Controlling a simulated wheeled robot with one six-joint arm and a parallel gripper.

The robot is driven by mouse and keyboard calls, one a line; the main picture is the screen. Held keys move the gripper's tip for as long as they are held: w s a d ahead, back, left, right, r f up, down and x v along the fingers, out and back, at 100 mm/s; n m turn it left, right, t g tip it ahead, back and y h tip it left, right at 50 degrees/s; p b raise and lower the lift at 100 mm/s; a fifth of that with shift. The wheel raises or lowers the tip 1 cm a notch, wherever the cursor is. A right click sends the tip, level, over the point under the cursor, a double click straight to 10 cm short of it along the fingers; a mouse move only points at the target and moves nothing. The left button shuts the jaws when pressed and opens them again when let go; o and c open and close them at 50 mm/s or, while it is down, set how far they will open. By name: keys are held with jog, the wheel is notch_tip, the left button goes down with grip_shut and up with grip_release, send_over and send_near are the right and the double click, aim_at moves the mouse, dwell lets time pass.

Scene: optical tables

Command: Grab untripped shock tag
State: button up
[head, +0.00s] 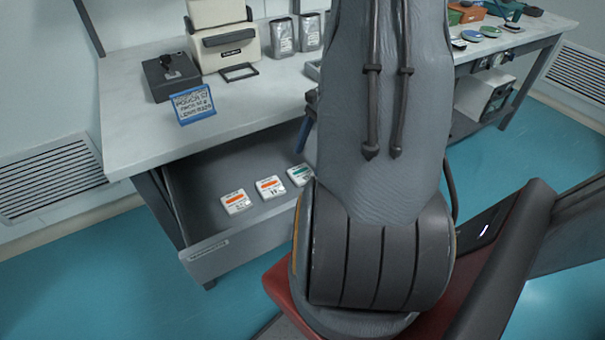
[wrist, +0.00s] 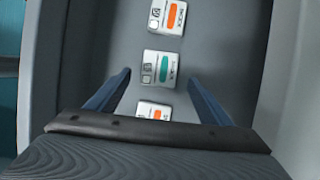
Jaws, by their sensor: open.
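Several small white tags lie in the open grey drawer (head: 209,180). In the head view two have an orange stripe, the left one (head: 235,201) and the middle one (head: 270,187), and one has a green stripe (head: 300,175), partly covered by my arm. In the wrist view the green-striped tag (wrist: 159,69) lies between my two blue fingers, with one orange-striped tag (wrist: 167,16) above it and another (wrist: 153,111) below, cut off by my gripper body. My gripper (wrist: 160,76) is open and empty above the drawer floor. Its height over the tags is unclear.
The drawer front (head: 235,250) and its side walls border the tags. The grey tabletop (head: 135,125) above the drawer bears a blue sign (head: 193,105), a black box (head: 171,76), a beige device (head: 225,45) and metal canisters (head: 282,37). Bare drawer floor lies left of the tags.

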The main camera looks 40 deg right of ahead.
aim_at(303, 172)
jog(key=shift+x, duration=1.95)
jog(key=shift+a+r, duration=0.1)
jog(key=shift+a, duration=0.1)
jog(key=c, duration=1.1)
